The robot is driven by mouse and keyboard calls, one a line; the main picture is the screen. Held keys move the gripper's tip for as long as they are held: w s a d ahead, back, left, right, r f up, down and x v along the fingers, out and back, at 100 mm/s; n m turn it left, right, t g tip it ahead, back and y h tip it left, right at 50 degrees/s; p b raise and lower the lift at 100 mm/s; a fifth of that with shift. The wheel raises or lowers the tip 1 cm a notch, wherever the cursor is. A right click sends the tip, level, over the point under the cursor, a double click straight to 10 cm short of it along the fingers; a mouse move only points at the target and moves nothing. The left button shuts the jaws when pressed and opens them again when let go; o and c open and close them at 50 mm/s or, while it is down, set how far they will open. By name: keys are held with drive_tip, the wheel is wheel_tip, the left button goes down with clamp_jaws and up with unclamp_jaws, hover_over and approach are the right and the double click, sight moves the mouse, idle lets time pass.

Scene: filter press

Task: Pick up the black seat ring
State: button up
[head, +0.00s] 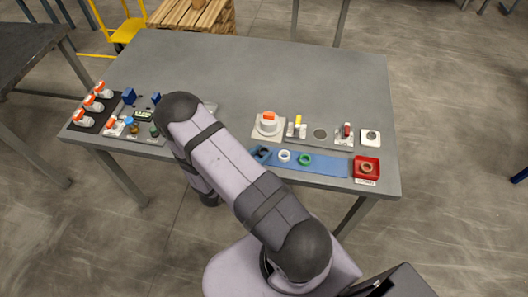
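A small black item (263,153), which looks like the black seat ring, lies at the left end of a blue mat (330,167) near the table's front edge. My upper arm passes close to its left, and its exact shape is too small to make out. A white ring (284,156) and a green ring (304,159) lie to its right on the mat. My gripper does not show; my arm bends at the upper left and its far end is hidden behind its own links.
A red bin (367,178) holding a brownish ring (366,168) stands at the mat's right end. Behind the mat are an orange-topped white device (268,124), a grey panel (320,145) and a white block (370,138). Orange-and-white valves (94,104) stand far left. The table's back half (270,70) is clear.

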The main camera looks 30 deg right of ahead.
sight(261, 155)
drive_tip(key=shift+r, duration=0.15)
wheel_tip(261, 155, up, 10)
drive_tip(key=b, duration=0.1)
idle(0.9)
drive_tip(key=s+d+r+m+g+p, duration=0.1)
drive_tip(key=s+d+m+g+p, duration=0.15)
drive_tip(key=s+d, duration=0.7)
drive_tip(key=s+d+m+g+p, duration=0.1)
drive_tip(key=s+d+m+g, duration=0.3)
drive_tip(key=s+d, duration=0.55)
drive_tip(key=w+d+n+t, duration=0.2)
drive_tip(key=w+n+t, duration=0.4)
drive_tip(key=w, duration=0.8)
drive_tip(key=shift+w+d, duration=0.2)
drive_tip(key=shift+w, duration=0.05)
drive_tip(key=shift+n+t+b, duration=0.25)
drive_tip(key=shift+b, duration=0.1)
